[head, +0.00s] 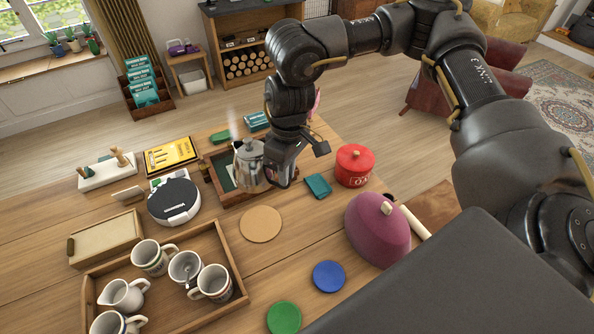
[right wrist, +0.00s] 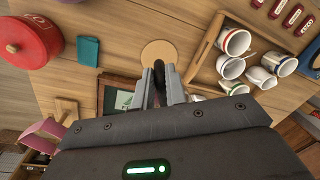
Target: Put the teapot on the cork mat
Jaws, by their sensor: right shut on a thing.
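The teapot (head: 247,167) is a shiny metal pot with faint steam above it. In the head view it is at or over a small wooden tray (head: 213,172); I cannot tell whether it touches the tray. My right gripper (head: 274,170) is at the teapot's right side, shut on its dark handle. In the right wrist view the dark handle (right wrist: 157,92) shows between the fingers (right wrist: 160,85), and most of the pot is hidden. The cork mat (head: 261,224) is a bare round tan disc in front of the tray; it also shows in the right wrist view (right wrist: 160,52). My left gripper is out of view.
A large wooden tray of mugs (head: 237,273) is at front left. A black-and-white round device (head: 174,201) stands left of the mat. A teal packet (head: 318,186), red canister (head: 354,166) and purple domed thing (head: 377,229) stand right. Blue (head: 328,276) and green (head: 284,317) discs lie in front.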

